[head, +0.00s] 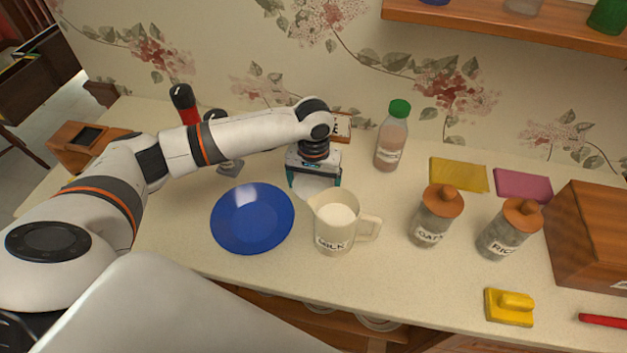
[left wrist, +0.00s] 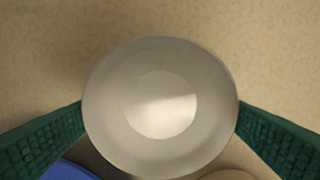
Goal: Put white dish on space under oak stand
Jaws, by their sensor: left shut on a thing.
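The white dish (left wrist: 160,105) is round and shallow, seen from above between the two green fingers of my left gripper (head: 314,180). The fingers touch its opposite rims, and the gripper is shut on it. In the head view the white dish (head: 313,187) shows only partly below the gripper, behind the milk jug and right of the blue plate. I cannot tell its exact height over the counter. I cannot make out for certain which wooden thing is the oak stand; a small wooden piece (head: 68,142) stands at the left end. My right gripper is not in view.
A blue plate (head: 252,218) and a milk jug (head: 337,226) sit close by. A green-capped bottle (head: 392,140), two cork-lidded jars (head: 433,220), a yellow block (head: 509,308) and a large brown wooden box (head: 592,238) stand to the right. A shelf (head: 500,25) hangs above.

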